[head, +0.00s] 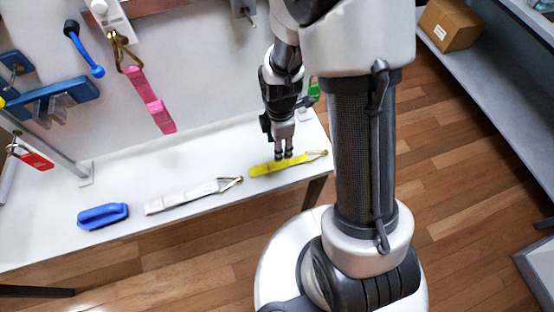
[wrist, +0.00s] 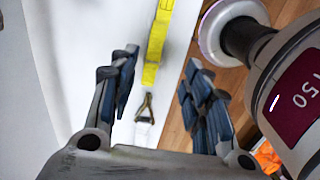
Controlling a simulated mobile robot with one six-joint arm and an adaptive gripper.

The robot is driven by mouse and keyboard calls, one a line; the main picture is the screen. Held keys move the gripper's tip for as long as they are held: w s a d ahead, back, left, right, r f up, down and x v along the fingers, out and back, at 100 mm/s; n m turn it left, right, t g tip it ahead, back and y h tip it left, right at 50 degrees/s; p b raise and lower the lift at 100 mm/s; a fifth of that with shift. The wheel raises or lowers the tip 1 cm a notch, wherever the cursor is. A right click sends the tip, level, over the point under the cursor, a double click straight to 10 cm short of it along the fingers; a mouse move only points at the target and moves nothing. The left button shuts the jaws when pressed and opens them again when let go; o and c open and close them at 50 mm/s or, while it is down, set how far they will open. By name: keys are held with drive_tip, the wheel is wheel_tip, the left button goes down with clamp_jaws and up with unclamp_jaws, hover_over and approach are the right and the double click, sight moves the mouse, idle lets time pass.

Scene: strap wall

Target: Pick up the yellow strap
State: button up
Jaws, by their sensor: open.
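The yellow strap (head: 265,169) lies flat along the front edge of the white shelf, with a metal ring at its right end. My gripper (head: 284,156) points down just over the strap's middle in the head view. In the wrist view the yellow strap (wrist: 158,45) shows in the gap between the open fingers of my gripper (wrist: 163,65), and nothing is held. I cannot tell whether the fingertips touch the strap or the shelf.
A white strap (head: 185,198) with a brass ring lies left of the yellow one on the white shelf (head: 60,215). A blue handle-like object (head: 103,215) lies further left. A pink strap (head: 150,100) hangs from the wall. A green item (head: 314,91) is behind my gripper.

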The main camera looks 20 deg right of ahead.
drive_tip(key=b, duration=0.2)
hover_over(278, 163)
drive_tip(key=f, duration=0.7)
drive_tip(key=shift+s+d+f, duration=0.1)
drive_tip(key=shift+s+f, duration=0.15)
drive_tip(key=shift+f, duration=0.15)
drive_tip(key=f, duration=0.1)
drive_tip(key=f+b, duration=0.1)
drive_tip(key=f, duration=0.1)
drive_tip(key=f+b, duration=0.1)
drive_tip(key=f, duration=0.1)
drive_tip(key=shift+w+f, duration=0.15)
drive_tip(key=shift+w, duration=0.1)
clamp_jaws()
